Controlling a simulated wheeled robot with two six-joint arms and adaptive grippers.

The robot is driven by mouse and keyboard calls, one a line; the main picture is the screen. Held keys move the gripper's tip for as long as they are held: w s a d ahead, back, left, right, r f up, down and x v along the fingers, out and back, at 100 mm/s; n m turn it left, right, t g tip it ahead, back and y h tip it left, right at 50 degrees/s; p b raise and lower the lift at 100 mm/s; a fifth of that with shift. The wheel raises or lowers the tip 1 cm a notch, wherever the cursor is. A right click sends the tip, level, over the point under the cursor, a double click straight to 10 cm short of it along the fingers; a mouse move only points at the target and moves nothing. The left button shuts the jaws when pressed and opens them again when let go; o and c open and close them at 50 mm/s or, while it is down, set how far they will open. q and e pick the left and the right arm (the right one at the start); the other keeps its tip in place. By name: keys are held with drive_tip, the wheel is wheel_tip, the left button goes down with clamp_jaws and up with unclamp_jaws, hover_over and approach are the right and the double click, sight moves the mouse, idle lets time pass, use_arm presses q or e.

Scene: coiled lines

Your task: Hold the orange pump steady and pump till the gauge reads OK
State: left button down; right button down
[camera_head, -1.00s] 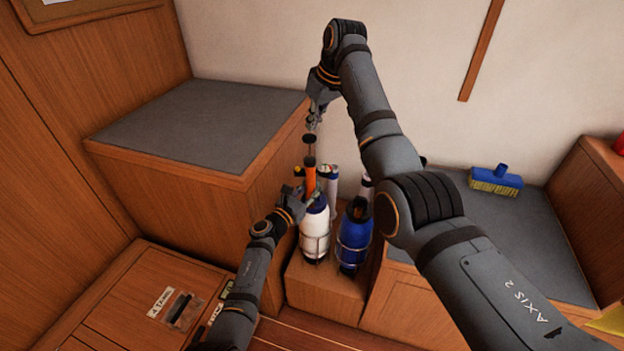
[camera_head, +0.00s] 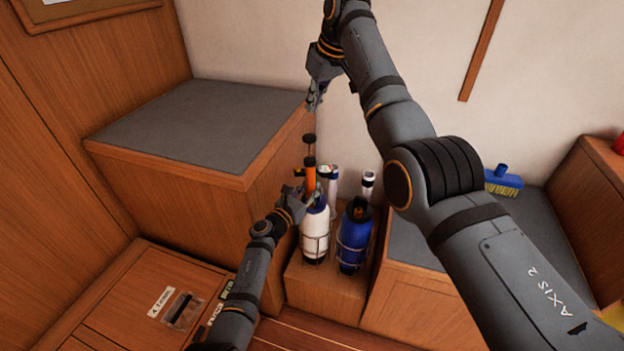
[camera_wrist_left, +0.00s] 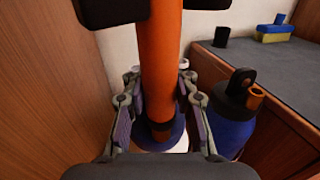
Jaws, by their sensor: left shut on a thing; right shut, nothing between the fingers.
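In the left wrist view the orange barrel (camera_wrist_left: 160,60) fills the middle. My left gripper (camera_head: 307,194) is shut around the lower barrel; its fingers also show in the left wrist view (camera_wrist_left: 157,105). My right gripper (camera_head: 313,106) is shut and empty, above the handle and apart from it. I cannot make out the gauge or its reading.
A white bottle (camera_head: 315,232) and a blue bottle (camera_head: 353,240) stand in wire holders close by. A grey-topped wooden bench (camera_head: 200,120) is at left. Another grey bench (camera_head: 530,240) at right carries a blue and yellow brush (camera_head: 503,182).

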use_arm(q)
drive_tip(key=c, duration=1)
unclamp_jaws()
drive_tip(key=shift+o, duration=0.2)
drive_tip(key=shift+a, duration=0.1)
drive_tip(key=v, duration=1.2)
